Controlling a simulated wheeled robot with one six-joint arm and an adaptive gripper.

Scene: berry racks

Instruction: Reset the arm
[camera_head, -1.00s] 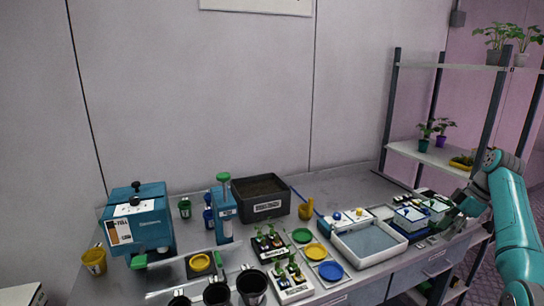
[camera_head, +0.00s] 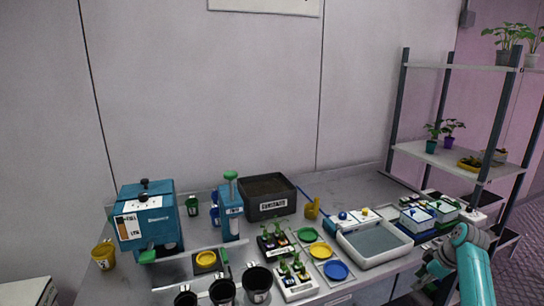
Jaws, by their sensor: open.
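My teal arm (camera_head: 470,268) reaches in from the lower right of the head view. My gripper (camera_head: 428,272) is dark and small in the picture, at the front right edge of the bench, below the small boxes. The jaws are open, and I see nothing held between them. The fingertips are hard to make out at this size.
The grey bench carries a white tray (camera_head: 400,250), small blue and white boxes (camera_head: 416,221), a dark soil bin (camera_head: 265,211), a teal machine (camera_head: 147,232) and black pots (camera_head: 257,297). A shelf rack (camera_head: 455,160) with potted plants stands at the right.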

